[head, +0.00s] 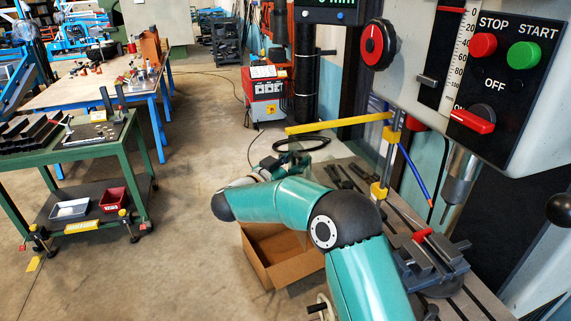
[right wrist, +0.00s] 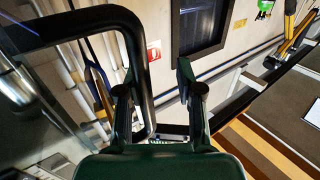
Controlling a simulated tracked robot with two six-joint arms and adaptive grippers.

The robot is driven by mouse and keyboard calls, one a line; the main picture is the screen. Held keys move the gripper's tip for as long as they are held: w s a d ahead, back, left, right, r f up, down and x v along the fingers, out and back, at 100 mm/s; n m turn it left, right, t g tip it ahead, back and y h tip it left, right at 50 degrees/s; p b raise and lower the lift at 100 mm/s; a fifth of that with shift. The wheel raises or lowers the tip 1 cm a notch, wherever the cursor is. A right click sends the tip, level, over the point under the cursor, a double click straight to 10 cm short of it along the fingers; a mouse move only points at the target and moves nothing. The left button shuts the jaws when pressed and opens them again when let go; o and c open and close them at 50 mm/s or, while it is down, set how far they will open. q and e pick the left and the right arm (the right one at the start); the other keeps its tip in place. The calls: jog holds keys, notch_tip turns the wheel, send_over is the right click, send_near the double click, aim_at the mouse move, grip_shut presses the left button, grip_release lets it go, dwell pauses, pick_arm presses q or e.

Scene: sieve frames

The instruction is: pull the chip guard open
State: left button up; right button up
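The chip guard shows in the head view as a long yellow bar (head: 335,124) on an upright post with yellow clamps, beside the drill press column. Any clear panel below the bar is hard to make out. My right arm reaches across the middle. Its gripper (head: 292,157) is small and partly hidden, near and below the bar's left end. In the right wrist view my right gripper (right wrist: 157,92) is open, fingers apart. A thick black bent bar (right wrist: 138,60) runs close by the left finger; I cannot tell if it touches or belongs to the guard. My left gripper is not in view.
The drill press head (head: 480,75) with its chuck (head: 460,180) hangs at the right, above a vise (head: 430,262) on the slotted table. A cardboard box (head: 285,262) stands under my arm. A green cart (head: 90,140) stands left, with clear floor between.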

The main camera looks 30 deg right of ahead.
jog(key=shift+a, duration=0.5)
jog(key=shift+a, duration=0.1)
jog(key=v, duration=1.1)
jog(key=shift+a, duration=0.3)
jog(key=shift+s, duration=0.1)
